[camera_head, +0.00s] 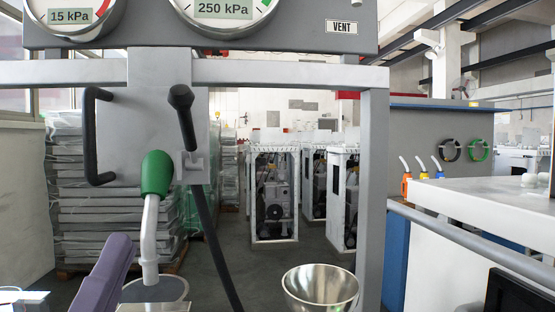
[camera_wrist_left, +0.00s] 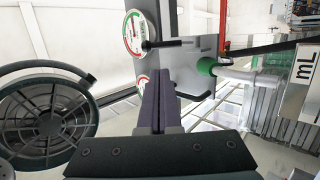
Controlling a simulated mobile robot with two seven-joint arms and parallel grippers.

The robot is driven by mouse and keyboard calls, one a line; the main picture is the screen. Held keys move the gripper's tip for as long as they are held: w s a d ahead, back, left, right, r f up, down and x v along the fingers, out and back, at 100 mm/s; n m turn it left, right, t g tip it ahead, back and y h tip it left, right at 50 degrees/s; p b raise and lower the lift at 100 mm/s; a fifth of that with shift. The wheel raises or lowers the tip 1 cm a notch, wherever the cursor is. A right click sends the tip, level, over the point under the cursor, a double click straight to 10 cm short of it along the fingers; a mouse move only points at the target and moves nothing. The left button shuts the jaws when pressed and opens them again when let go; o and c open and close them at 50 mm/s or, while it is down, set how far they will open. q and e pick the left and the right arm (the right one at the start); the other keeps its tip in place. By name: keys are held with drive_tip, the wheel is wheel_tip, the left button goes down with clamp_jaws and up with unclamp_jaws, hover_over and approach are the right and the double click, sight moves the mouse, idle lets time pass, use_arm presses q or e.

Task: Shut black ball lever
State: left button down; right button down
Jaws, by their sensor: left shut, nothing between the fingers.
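The black ball lever (camera_head: 182,105) sticks out from the grey dispenser panel (camera_head: 130,130), right of a black D-shaped handle. Its rounded black end is toward me. In the left wrist view the lever (camera_wrist_left: 170,43) shows as a dark rod beyond the fingers, near the gauges. My left gripper (camera_head: 123,240) shows as purple fingers at the lower left of the head view, below the lever and apart from it. In the left wrist view its purple fingers (camera_wrist_left: 155,84) are together with nothing between them. My right gripper is not in view.
A green-collared spout (camera_head: 150,225) hangs below the panel, close right of my left gripper. A steel bowl (camera_head: 320,290) stands at the bottom. A grey frame post (camera_head: 373,190) is on the right. A black rod (camera_head: 212,235) slants down between spout and bowl.

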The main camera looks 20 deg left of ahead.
sight(174, 108)
use_arm(q)
drive_tip(key=p+x, duration=0.5)
drive_tip(key=x, duration=0.8)
drive_tip(key=shift+s+p, duration=0.1)
drive_tip(key=shift+p, duration=0.25)
drive_tip(key=shift+w+a+r, duration=0.1)
drive_tip(key=shift+w+r, duration=0.15)
drive_tip(key=shift+w, duration=0.2)
